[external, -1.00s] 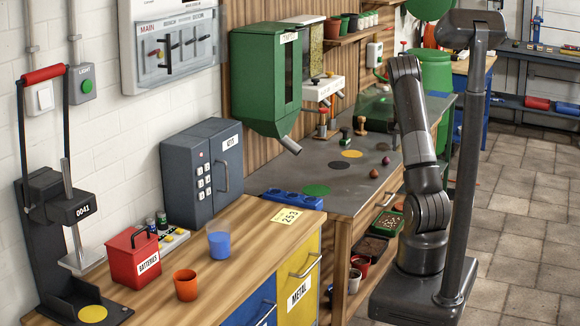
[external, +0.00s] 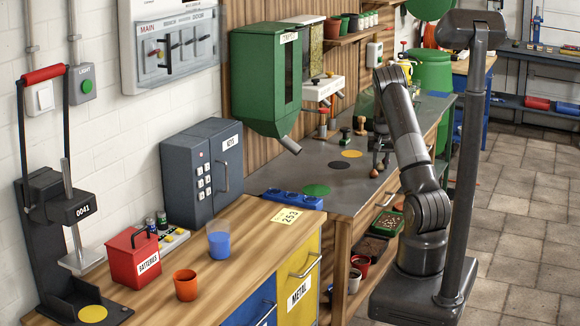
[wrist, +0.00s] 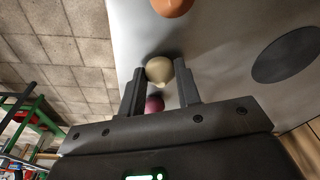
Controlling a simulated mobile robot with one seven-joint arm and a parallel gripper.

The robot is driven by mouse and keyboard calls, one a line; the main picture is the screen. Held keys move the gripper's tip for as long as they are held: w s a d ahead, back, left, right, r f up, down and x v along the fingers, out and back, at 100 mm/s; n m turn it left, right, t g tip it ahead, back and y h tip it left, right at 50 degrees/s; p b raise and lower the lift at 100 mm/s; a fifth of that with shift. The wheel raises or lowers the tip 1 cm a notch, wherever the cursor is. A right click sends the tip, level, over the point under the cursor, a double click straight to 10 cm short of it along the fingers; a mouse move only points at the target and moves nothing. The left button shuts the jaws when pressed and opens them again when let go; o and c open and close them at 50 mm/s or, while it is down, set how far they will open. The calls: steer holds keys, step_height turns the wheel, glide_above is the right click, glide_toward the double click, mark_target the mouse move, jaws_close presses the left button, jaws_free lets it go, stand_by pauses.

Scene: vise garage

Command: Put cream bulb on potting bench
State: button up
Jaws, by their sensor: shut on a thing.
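The cream bulb (wrist: 158,71) is between the fingertips of my gripper (wrist: 162,66) in the wrist view, with a finger against each side. My gripper (external: 381,158) is low over the right edge of the grey-topped potting bench (external: 345,196) in the external view. The cream bulb is not discernible there. The bench top (wrist: 225,35) lies behind the bulb in the wrist view. I cannot tell whether the bulb touches it.
A purple bulb (wrist: 154,104) shows between my fingers, nearer the palm in the picture. An orange-brown bulb (wrist: 172,6) lies beyond the fingertips, near the bench edge. Wooden-handled tools (external: 362,126) stand behind.

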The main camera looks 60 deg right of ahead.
steer(key=shift+f, duration=0.15)
steer(key=o, duration=0.9)
steer(key=shift+o, duration=0.2)
step_height(320, 180, up, 12)
steer(key=a, duration=0.2)
steer(key=w+a+r+n+t, duration=0.15)
steer(key=a+r, duration=0.25)
steer(key=a, duration=0.6)
steer(key=w+a+r+n+t, duration=0.1)
steer(key=w+a+r+n, duration=0.2)
steer(key=a, duration=0.7)
steer(key=w+a+r+n+t, duration=0.1)
steer(key=a+r+n, duration=0.1)
steer(key=a+r, duration=0.6)
steer(key=s+a+f+n, duration=0.1)
steer(key=s+a+n, duration=0.1)
steer(key=s+a, duration=0.3)
steer(key=s+a+f+n+t+y, duration=0.1)
steer(key=s+a, duration=0.3)
steer(key=a, duration=0.9)
steer(key=s+a+f+n, duration=0.1)
steer(key=s+a+n, duration=0.3)
steer(key=a, duration=0.5)
steer(key=shift+s+y, duration=0.3)
steer(key=shift+s, duration=0.55)
